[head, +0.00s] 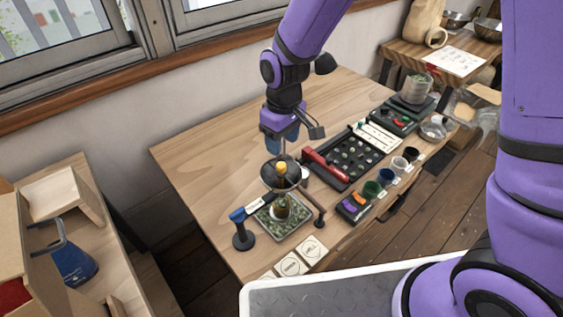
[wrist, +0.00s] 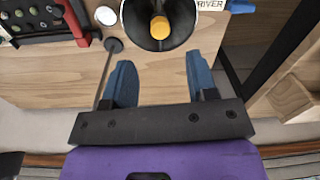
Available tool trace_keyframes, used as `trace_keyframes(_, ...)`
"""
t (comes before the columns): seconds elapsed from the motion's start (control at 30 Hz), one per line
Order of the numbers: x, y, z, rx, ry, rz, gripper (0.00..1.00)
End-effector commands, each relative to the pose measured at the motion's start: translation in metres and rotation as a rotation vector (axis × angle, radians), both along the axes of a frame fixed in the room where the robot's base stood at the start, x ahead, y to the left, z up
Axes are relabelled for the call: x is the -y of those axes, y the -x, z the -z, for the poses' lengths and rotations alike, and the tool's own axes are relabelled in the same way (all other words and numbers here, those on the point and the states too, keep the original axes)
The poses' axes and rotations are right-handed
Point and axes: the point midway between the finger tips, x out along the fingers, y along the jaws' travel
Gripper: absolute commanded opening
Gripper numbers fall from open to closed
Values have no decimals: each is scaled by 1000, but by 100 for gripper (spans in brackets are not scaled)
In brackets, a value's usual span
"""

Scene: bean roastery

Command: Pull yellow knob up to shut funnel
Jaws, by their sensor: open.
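The dark funnel (head: 267,179) stands on a stand near the front left of the wooden table. The yellow knob (head: 281,168) shows inside its bowl. In the wrist view, the funnel (wrist: 139,35) is at the top centre and the yellow knob (wrist: 159,27) is in its middle. My gripper (head: 279,147) is above and just behind the funnel in the head view. In the wrist view my gripper (wrist: 160,75) has its two blue fingers spread wide, with nothing between them. The knob lies beyond the fingertips, apart from them. The funnel's outlet is hidden.
A green-filled tray (head: 268,228) with a small vessel lies under the funnel. A black sorting tray (head: 350,160) with a red handle is to the right, with several small cups nearby. The table's back left (head: 215,140) is clear.

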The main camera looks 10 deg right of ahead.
Motion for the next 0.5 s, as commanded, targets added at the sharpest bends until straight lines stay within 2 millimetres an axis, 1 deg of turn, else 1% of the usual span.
trace_keyframes(0.03,0,1,11,-4,2,0,53)
trace_keyframes(0.23,-1,1,46,-2,2,-1,53)
trace_keyframes(0.33,-1,2,59,-1,2,0,53)
trace_keyframes(0.5,-1,2,73,1,1,0,53)
